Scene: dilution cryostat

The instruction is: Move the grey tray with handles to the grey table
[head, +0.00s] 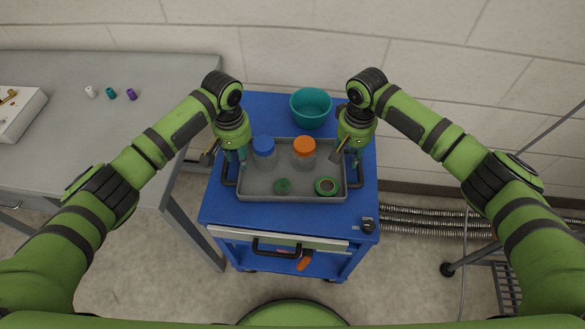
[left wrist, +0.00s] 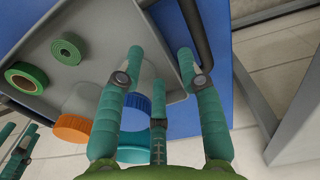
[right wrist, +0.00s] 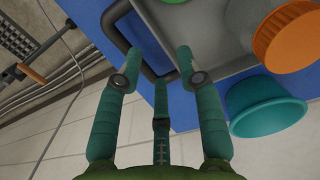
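The grey tray (head: 265,186) with dark handles sits on a blue cart. It holds a blue-lidded jar (head: 264,153), an orange-lidded jar (head: 304,152) and two green rolls (head: 326,186). My left gripper (head: 235,160) is open above the tray's left end; its left handle (left wrist: 193,25) shows beside the fingers in the left wrist view. My right gripper (head: 347,158) is open above the right end; the right handle (right wrist: 116,28) shows between and beyond the fingers in the right wrist view. Neither visibly grips a handle. The grey table (head: 150,75) stands at the left.
A teal bowl (head: 311,107) stands on the blue cart (head: 262,108) behind the tray. Small white, teal and purple pieces (head: 131,94) and a white box (head: 18,112) are on the table; its right part is clear. Metal hoses (head: 425,222) and a dark-framed rack are at the right.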

